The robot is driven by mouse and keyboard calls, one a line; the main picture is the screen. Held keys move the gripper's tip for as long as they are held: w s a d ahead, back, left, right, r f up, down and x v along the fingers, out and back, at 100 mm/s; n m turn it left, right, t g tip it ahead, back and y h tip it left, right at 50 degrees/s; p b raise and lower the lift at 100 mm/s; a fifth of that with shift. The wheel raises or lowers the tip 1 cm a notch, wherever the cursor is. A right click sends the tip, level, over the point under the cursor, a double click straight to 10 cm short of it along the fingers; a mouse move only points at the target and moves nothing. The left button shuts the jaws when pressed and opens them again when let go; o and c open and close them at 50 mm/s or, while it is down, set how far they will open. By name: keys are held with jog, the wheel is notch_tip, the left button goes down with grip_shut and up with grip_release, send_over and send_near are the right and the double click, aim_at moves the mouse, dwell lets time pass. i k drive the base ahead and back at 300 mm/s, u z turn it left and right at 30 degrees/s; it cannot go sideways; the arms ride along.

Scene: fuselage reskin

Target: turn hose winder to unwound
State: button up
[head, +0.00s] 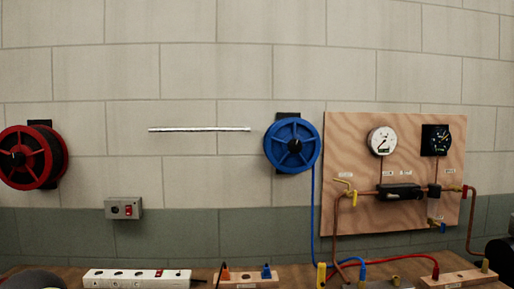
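Two hose winders are mounted on the block wall in the head view. The blue winder (292,125) is right of centre, with a dark hub in its middle and a black bracket behind it. A blue hose (313,215) hangs from its right side down to the bench. The red winder (27,175) is at the far left, with dark material wound on it. I cannot tell from this view which one the task means. My gripper is not in view.
A wooden panel (345,130) with two gauges, pipes and valves stands right of the blue winder. A silvery bar (200,129) and a grey switch box (123,208) are on the wall. The bench below holds a white power strip (137,278), connectors and coloured hoses.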

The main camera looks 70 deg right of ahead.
aim_at(294, 146)
jog(key=i, duration=0.5)
jog(key=z, duration=2.3)
